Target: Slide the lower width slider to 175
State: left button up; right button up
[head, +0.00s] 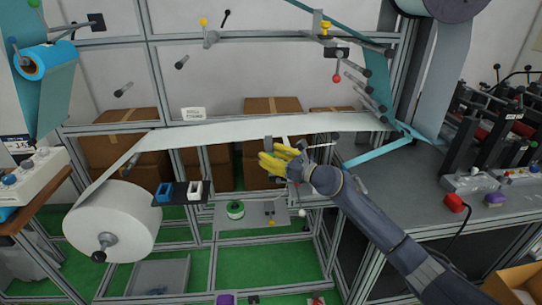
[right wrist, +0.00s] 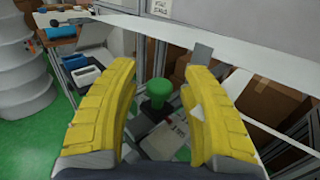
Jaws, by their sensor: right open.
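My right gripper (head: 279,158) is yellow-fingered and sits in front of the white web, near its lower edge at mid-picture. In the right wrist view its two fingers (right wrist: 160,75) are spread apart with nothing held between them. A small grey tab (head: 267,143) stands just beyond the fingertips; a grey tab also shows in the right wrist view (right wrist: 203,53), close to the right-hand finger. It may be the lower width slider, but I cannot tell for sure. No scale or 175 mark is readable. My left gripper is not in view.
The white web (head: 230,132) runs from a large white roll (head: 112,215) across the metal frame. A green spool (head: 235,209) sits on a low grey shelf; a green object (right wrist: 157,92) shows between the fingers. Blue and white holders (head: 165,192) are at left. Cardboard boxes stand behind.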

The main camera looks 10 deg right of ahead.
grip_shut()
